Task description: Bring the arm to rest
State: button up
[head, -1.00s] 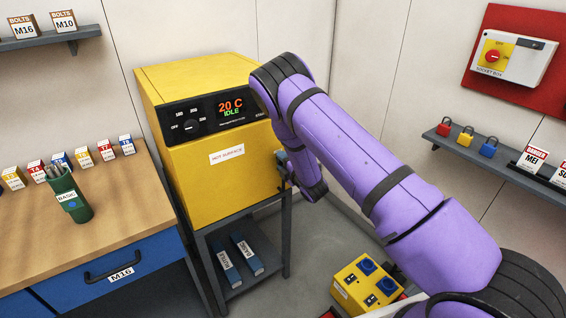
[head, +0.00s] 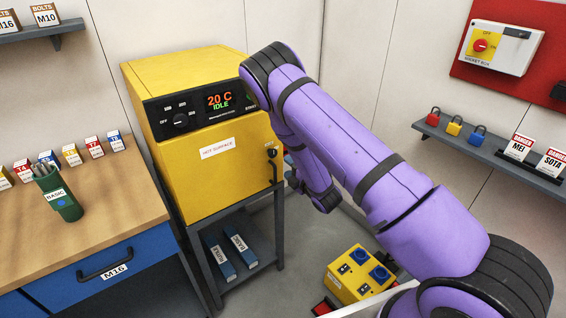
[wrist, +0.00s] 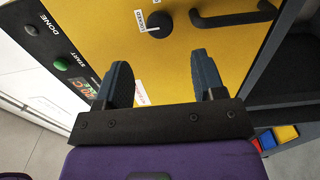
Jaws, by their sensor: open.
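My arm (head: 345,150) reaches from the lower right toward the yellow oven (head: 215,175) and bends down at its right side. My gripper (wrist: 160,72) shows in the wrist view, its two dark fingers apart with nothing between them. It faces the oven's yellow front (wrist: 205,28), where a black knob (wrist: 159,25) sits beyond the fingers. In the head view the gripper is mostly hidden behind my arm, right of the oven's latch (head: 271,156). The oven door looks shut, and the display (head: 219,101) reads 20 C IDLE.
A wooden bench (head: 95,215) with a green cup (head: 59,196) and small boxes stands left. The oven rests on a dark stand (head: 235,235) holding blue binders. A yellow control box (head: 358,273) is low beneath my arm. A shelf with padlocks (head: 455,130) is right.

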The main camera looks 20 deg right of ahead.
jog(key=shift+s+d, duration=0.15)
jog(key=shift+s, duration=0.35)
jog(key=shift+r, duration=0.1)
jog(key=w+d+r+m+g+h, duration=0.1)
jog(key=d+r+m+g+h, duration=0.15)
jog(key=r+m, duration=0.55)
jog(key=d+r+m+g+h, duration=0.1)
jog(key=r+m+h, duration=0.2)
jog(key=r, duration=1)
jog(key=s+d+r+m+g, duration=0.1)
jog(key=s+r+m+g, duration=0.35)
jog(key=s+r, duration=0.7)
jog(key=s+r+m+g, duration=0.2)
jog(key=s+r+m, duration=0.1)
jog(key=s, duration=1.1)
jog(key=s+a+r+m+g, duration=0.1)
jog(key=s+r+m, duration=0.2)
jog(key=s, duration=1.1)
notch_tip(320, 180, up, 2)
jog(key=shift+g, duration=0.4)
jog(key=shift+s, duration=0.1)
